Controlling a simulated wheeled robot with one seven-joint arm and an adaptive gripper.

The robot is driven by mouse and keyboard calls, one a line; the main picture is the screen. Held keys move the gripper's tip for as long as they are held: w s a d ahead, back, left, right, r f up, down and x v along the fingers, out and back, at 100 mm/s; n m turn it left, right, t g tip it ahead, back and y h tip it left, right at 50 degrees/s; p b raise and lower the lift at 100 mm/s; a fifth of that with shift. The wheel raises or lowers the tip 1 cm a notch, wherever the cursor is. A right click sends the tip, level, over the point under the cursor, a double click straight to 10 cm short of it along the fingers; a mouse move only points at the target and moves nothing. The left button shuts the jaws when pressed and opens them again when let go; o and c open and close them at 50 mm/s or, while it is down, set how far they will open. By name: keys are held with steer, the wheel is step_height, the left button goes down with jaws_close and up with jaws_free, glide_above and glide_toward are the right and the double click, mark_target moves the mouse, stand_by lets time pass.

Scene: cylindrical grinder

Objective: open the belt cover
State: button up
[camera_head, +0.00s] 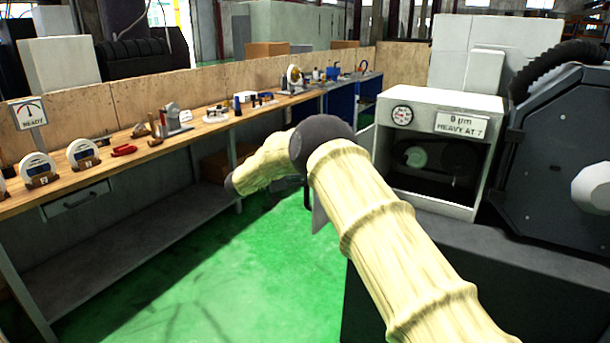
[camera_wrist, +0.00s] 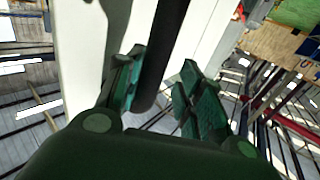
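The white belt housing (camera_head: 458,198) stands on the grinder at right in the head view. Its front shows a dark opening with a round pulley (camera_head: 415,157) inside. A pale panel (camera_head: 319,214), which looks like the belt cover swung out to the left, shows partly behind my arm. In the wrist view a dark bar (camera_wrist: 160,55), probably the cover's handle, runs between the fingers of my gripper (camera_wrist: 160,95), with a pale panel (camera_wrist: 85,50) beside it. The fingers are apart, with a gap visible at the right finger. My arm hides the gripper in the head view.
A dial gauge (camera_head: 402,115) and a label plate (camera_head: 461,125) are on the housing's top front. A dark guard (camera_head: 560,165) stands at right. A long workbench (camera_head: 110,160) with tools runs along the left. The green floor (camera_head: 215,275) between is clear.

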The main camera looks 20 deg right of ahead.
steer(key=shift+a+r, duration=0.2)
steer(key=shift+r, duration=0.05)
stand_by(0.3)
steer(key=a, duration=1.1)
steer(key=shift+s+a+f, duration=0.15)
steer(key=shift+a+f, duration=0.1)
steer(key=shift+a, duration=0.1)
